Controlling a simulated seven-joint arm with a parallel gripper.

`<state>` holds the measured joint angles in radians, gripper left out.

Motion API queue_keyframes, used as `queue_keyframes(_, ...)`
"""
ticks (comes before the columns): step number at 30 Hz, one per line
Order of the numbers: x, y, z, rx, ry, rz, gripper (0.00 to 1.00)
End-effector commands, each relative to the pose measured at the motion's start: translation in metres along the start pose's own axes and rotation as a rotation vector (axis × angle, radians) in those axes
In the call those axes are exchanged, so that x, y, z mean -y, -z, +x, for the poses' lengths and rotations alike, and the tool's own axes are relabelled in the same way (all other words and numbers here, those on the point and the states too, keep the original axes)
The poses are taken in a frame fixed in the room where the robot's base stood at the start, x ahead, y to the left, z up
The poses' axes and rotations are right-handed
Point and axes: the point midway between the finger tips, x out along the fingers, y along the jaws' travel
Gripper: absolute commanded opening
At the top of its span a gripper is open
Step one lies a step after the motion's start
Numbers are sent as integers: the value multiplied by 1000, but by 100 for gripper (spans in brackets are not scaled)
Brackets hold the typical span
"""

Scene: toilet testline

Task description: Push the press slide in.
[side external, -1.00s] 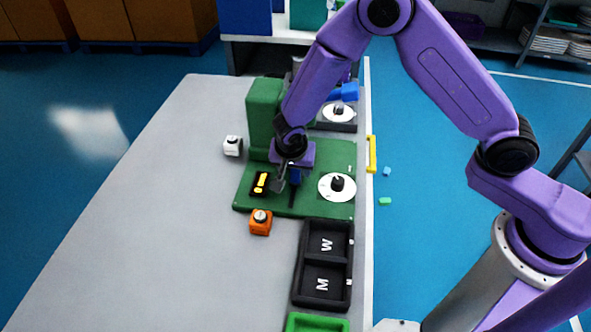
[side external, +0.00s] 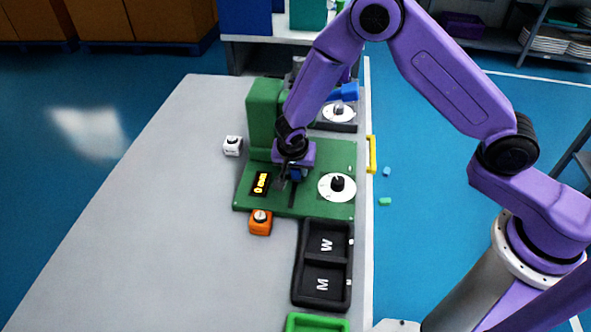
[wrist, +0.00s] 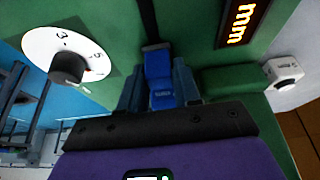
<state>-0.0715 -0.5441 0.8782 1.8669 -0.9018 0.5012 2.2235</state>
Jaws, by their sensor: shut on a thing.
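The green press fixture (side external: 317,205) stands on the grey table, with a tall green block at its back. Its blue press slide (wrist: 160,82) sits at the end of a dark slot (wrist: 148,22) in the green plate, and a bit of it shows in the side view (side external: 296,173). My gripper (side external: 286,181) is low over the plate, its fingers on both sides of the slide, shut on it; it also shows in the wrist view (wrist: 158,88). A display (side external: 260,184) on the plate is lit yellow and seems to read 0 mm.
A white dial (side external: 337,186) with a black knob is right of the slide. An orange device (side external: 260,222) and a white one (side external: 232,146) stand beside the plate. A black two-part tray (side external: 322,264) lies in front. The table's left side is clear.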

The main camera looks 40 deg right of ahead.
Motion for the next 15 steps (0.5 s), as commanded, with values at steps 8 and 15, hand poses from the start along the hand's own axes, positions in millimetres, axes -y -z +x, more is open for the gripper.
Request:
queue_keyframes(8, 0, 22, 8, -1, 2, 3, 0)
queue_keyframes(15, 0, 23, 9, -2, 2, 4, 53)
